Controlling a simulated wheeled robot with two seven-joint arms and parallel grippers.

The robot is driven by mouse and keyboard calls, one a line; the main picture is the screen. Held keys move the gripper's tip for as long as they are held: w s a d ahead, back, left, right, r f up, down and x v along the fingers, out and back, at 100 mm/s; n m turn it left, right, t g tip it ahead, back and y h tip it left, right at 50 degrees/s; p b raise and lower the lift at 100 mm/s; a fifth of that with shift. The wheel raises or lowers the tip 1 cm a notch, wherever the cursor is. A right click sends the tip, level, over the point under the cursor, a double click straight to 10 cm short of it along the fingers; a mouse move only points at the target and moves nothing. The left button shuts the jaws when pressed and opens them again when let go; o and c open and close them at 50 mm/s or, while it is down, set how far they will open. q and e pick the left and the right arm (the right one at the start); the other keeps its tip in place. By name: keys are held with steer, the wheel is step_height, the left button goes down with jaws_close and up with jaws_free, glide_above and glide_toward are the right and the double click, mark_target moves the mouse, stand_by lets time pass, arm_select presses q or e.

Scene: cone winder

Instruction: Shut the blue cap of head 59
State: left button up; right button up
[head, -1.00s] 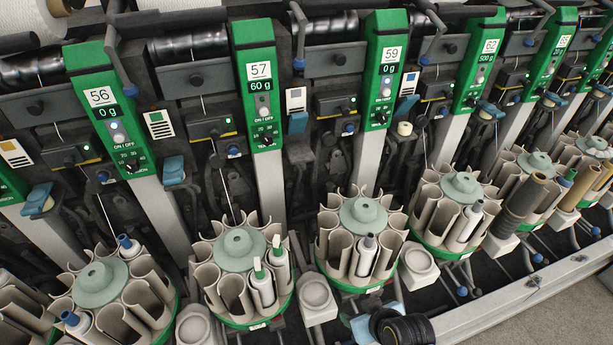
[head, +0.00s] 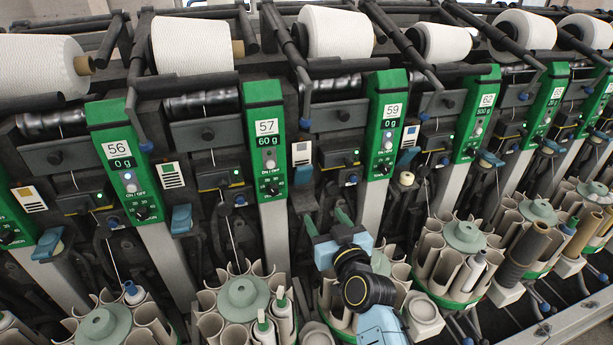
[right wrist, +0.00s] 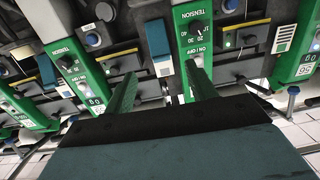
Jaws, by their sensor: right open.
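Head 59 (head: 388,125) is a green panel on a pale column in the head view, reading 0 g. A blue cap (head: 407,157) stands just right of this column, and another blue cap (head: 302,175) is left of it, beside head 57. Which of them belongs to head 59, and how far each is tipped, I cannot tell. My right gripper (head: 327,222) is open and empty, below and left of the 59 panel, apart from both caps. In the right wrist view its two green fingers (right wrist: 160,78) point at the panels; a blue cap (right wrist: 158,40) lies beyond them. My left gripper is not in view.
Round bobbin magazines stand in a row below; one with a green hub (head: 243,292) is left of my right arm. A sensor box (head: 338,158) sits between columns 57 and 59. White yarn cones (head: 340,32) line the top. Neighbouring green panels (head: 268,140) stand close by.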

mark_target(305, 172)
steer(key=shift+t, duration=0.4)
steer(key=x, duration=0.5)
steer(key=r+b+x, duration=0.1)
steer(key=x, duration=0.4)
steer(key=b+x, duration=0.1)
steer(key=x, duration=0.4)
steer(key=shift+d+r, duration=0.15)
steer(key=shift+r, duration=0.2)
